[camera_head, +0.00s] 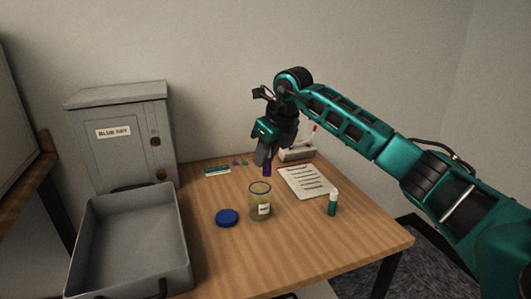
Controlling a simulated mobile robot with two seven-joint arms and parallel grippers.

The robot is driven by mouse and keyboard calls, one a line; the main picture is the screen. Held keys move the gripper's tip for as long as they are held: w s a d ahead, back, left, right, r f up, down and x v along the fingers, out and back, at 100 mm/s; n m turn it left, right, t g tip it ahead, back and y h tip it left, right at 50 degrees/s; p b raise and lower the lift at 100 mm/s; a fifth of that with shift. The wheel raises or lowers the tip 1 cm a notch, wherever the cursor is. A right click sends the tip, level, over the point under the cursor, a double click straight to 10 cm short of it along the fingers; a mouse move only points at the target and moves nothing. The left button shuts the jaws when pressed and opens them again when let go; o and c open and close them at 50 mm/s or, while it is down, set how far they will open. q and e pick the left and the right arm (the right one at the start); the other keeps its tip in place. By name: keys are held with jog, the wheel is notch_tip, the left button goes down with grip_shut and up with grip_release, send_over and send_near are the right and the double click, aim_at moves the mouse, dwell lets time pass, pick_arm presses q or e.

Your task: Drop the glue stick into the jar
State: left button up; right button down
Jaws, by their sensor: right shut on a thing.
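My right gripper (265,156) is shut on a dark purple stick (267,168), which appears to be the glue stick. The jar (261,202) is clear glass with a blue rim and a white label. It stands open on the wooden table (300,235). A blue lid (227,217) lies flat on the table to the left of the jar. My left gripper is not in view.
A green tube with a white cap (332,202) stands right of the jar. A printed sheet (304,181) lies behind it. The table's front right is clear.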

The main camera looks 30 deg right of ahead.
jog(key=c, duration=1.3)
grip_release()
jog(key=shift+c, duration=0.2)
jog(key=o, duration=0.4)
jog(key=shift+o, duration=0.2)
jog(key=shift+r, duration=0.1)
jog(key=p+v, duration=0.2)
jog(key=v, duration=1)
jog(key=shift+s+r, duration=0.25)
jog(key=shift+r, duration=0.05)
jog(key=shift+d, duration=0.1)
